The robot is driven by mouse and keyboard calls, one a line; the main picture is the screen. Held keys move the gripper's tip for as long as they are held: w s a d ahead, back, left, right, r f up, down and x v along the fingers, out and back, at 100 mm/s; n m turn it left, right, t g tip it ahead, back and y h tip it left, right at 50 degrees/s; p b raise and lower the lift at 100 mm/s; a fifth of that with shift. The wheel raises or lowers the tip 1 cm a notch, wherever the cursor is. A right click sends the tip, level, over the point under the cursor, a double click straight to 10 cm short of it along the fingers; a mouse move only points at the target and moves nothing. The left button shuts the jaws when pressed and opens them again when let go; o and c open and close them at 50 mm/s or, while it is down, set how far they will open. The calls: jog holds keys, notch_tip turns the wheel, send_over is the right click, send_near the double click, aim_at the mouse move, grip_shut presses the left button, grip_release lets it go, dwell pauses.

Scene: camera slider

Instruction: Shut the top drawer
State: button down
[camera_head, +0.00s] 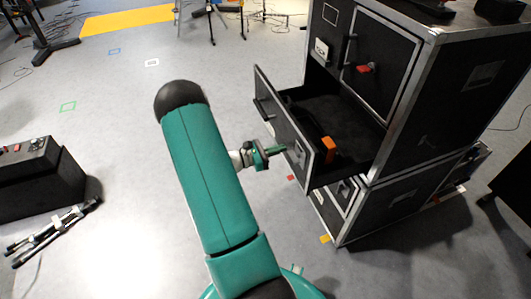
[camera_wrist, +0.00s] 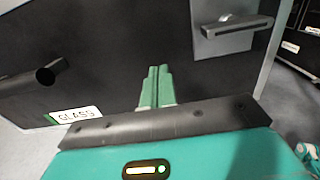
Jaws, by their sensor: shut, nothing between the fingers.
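The top drawer (camera_head: 281,120) of a black flight case is pulled well out in the head view. Its black front panel has metal edges. My gripper (camera_head: 285,148) is shut and empty, at the outer side of this front panel. In the wrist view, the two green fingers (camera_wrist: 157,70) are together and point at the dark drawer front (camera_wrist: 120,50). A dark handle (camera_wrist: 40,78) is left of them, and a grey latch plate (camera_wrist: 235,25) is at the upper right. I cannot tell whether the fingertips touch the panel.
An orange object (camera_head: 328,149) is inside the drawer. The case (camera_head: 430,110) stands on a lower unit (camera_head: 385,212) at right. A dark box (camera_head: 38,180) and a folded stand (camera_head: 50,235) lie on the left. The grey floor between is mostly clear.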

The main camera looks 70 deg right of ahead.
jog(key=shift+s+d, duration=0.4)
jog(key=x, duration=2.5)
jog(key=shift+s+f, duration=0.1)
jog(key=shift+w+a, duration=0.4)
jog(key=shift+w, duration=0.2)
jog(key=v, duration=1.2)
jog(key=shift+w+a, duration=0.2)
jog(key=shift+a, duration=0.15)
